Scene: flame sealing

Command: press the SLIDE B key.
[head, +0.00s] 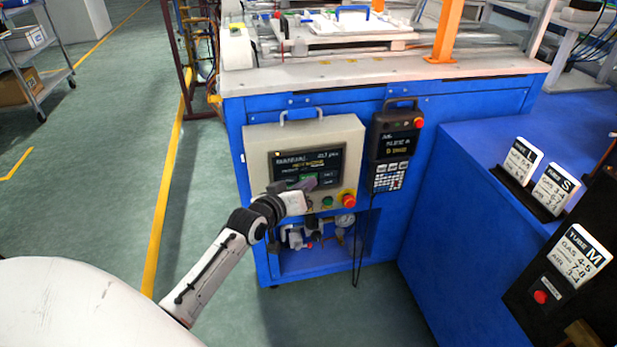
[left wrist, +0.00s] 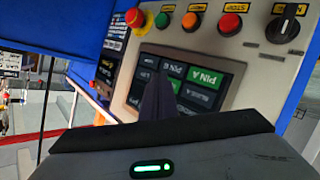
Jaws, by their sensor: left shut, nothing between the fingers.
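The control panel (head: 258,148) is a pale box on the blue machine front, with a dark touch screen (head: 328,157) whose lettering is mostly too small to read. In the left wrist view the screen (left wrist: 222,103) appears turned over, with dark keys and a green key marked PIN A (left wrist: 202,77). I cannot make out a key marked SLIDE B; the fingers cover part of the screen. My left gripper (head: 312,184) is shut and empty, its tip in front of the screen's lower part. Its dark fingers also show in the left wrist view (left wrist: 158,101). Whether they touch the screen is unclear.
A red emergency knob (head: 348,200) sits at the panel's lower right. A handheld pendant (head: 390,145) hangs to the right of the panel. Pipes and a gauge (head: 343,220) are below it. A blue bench with white tube cards (head: 555,189) stands at the right.

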